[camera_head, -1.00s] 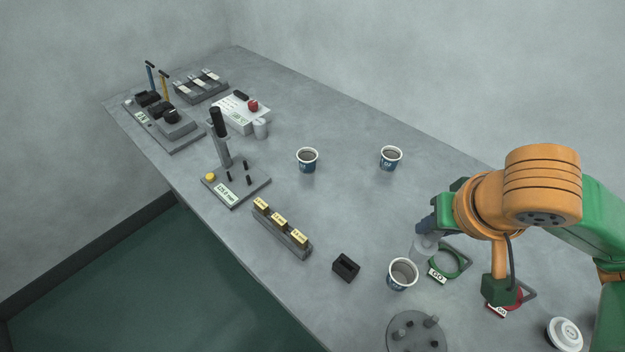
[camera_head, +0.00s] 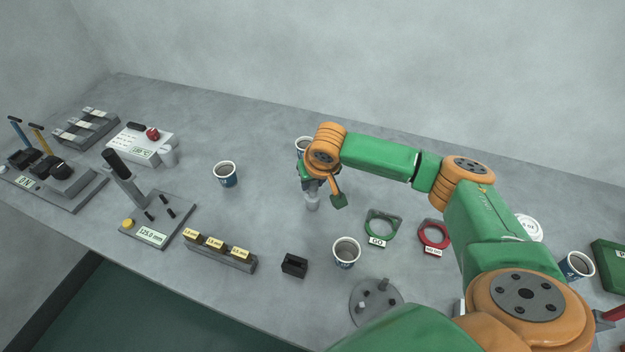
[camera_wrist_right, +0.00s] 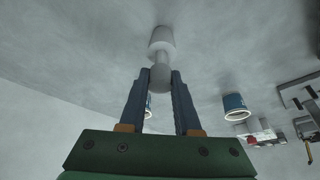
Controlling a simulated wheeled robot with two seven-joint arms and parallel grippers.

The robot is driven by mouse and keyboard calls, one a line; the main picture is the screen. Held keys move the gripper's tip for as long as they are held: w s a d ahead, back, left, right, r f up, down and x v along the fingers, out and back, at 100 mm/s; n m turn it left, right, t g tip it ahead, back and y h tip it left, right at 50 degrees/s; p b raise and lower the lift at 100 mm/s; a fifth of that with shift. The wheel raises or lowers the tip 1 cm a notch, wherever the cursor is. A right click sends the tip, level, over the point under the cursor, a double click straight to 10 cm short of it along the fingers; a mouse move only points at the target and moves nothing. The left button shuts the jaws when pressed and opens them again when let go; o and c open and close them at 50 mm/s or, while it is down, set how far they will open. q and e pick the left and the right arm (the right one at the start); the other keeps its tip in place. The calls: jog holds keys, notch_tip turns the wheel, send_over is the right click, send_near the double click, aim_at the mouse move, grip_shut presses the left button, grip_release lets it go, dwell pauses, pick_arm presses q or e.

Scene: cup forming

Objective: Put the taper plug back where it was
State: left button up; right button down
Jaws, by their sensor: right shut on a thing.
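The taper plug (camera_head: 312,201) is a pale grey tapered piece with a rounded knob. My right gripper (camera_head: 310,186) is shut on its knob and points down, with the plug below it over the middle of the table. In the right wrist view, the plug (camera_wrist_right: 161,42) extends out past the two blue-grey fingertips (camera_wrist_right: 160,78). I cannot tell whether its far end touches the table. My left gripper is not in view.
A cup (camera_head: 303,146) stands just behind my right gripper, partly hidden; another cup (camera_head: 225,174) stands to its left. A third cup (camera_head: 346,252), a black block (camera_head: 294,265), the green GO ring (camera_head: 381,225) and red ring (camera_head: 433,235) are nearer. Bare table lies around the plug.

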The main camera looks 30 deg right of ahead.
jog(key=shift+f, duration=0.1)
jog(key=c, duration=1.1)
grip_release()
jog(key=shift+f, duration=0.15)
jog(key=o, duration=0.5)
jog(key=shift+r, duration=0.2)
jog(key=v, duration=1.2)
